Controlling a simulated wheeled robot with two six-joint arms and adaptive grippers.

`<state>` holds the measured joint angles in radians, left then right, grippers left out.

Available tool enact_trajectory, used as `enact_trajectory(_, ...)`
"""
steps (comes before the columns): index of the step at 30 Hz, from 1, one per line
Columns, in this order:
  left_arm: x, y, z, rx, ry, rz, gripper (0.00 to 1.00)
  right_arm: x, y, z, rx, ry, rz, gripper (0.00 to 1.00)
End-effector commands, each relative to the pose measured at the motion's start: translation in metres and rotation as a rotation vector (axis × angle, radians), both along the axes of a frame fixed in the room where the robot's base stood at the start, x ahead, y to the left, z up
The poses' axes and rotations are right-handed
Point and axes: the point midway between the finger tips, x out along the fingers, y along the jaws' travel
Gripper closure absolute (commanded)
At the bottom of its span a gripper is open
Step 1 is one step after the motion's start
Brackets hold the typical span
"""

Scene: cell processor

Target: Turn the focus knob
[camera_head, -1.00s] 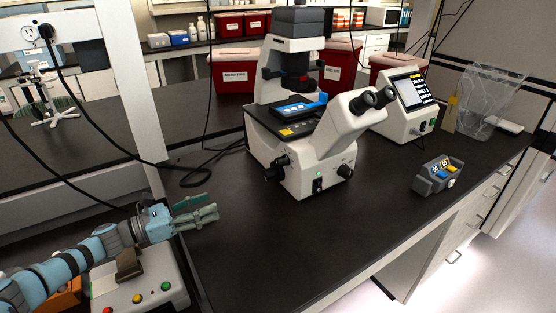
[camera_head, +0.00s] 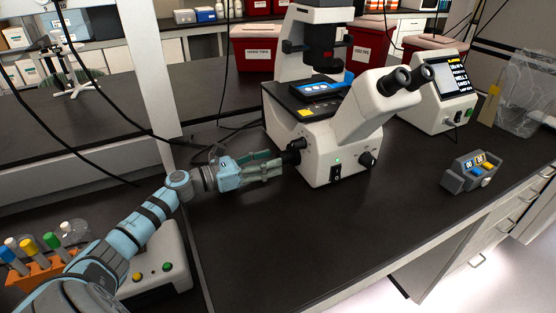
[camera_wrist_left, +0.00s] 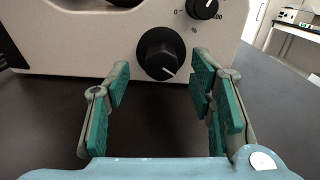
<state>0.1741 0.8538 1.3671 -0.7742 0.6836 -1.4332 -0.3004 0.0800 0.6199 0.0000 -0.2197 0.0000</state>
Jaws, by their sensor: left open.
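The white microscope (camera_head: 335,140) stands on the black bench in the head view, with a dark focus knob (camera_head: 291,154) on its left side. In the left wrist view the black focus knob (camera_wrist_left: 158,54) has a white pointer line and lies just beyond the fingertips, roughly centred between them. A smaller black knob (camera_wrist_left: 203,8) with a printed percent scale is above it to the right. My left gripper (camera_head: 279,165) is open and empty, its fingers (camera_wrist_left: 160,84) on either side of the line to the knob. My right gripper is not in view.
A grey device with coloured buttons (camera_head: 160,268) and an orange rack of tubes (camera_head: 40,272) are at the lower left. A black cable (camera_head: 215,150) lies behind my left gripper. A small grey holder (camera_head: 468,173) is at right.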

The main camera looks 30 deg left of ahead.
Motion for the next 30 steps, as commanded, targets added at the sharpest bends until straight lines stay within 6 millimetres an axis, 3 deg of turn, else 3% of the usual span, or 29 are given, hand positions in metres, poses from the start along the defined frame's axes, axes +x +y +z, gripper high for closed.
enact_trajectory(6,0.027,-0.015,0.002,-0.001,0.001,0.0,0.51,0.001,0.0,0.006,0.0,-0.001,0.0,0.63)
enact_trajectory(16,0.03,-0.019,0.0,0.003,0.003,-0.002,0.52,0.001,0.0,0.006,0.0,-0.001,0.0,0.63)
enact_trajectory(25,0.03,-0.018,0.0,0.003,0.003,-0.001,0.99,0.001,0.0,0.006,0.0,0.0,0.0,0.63)
enact_trajectory(30,0.03,-0.018,0.0,-0.001,0.006,-0.001,0.99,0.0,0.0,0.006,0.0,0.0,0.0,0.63)
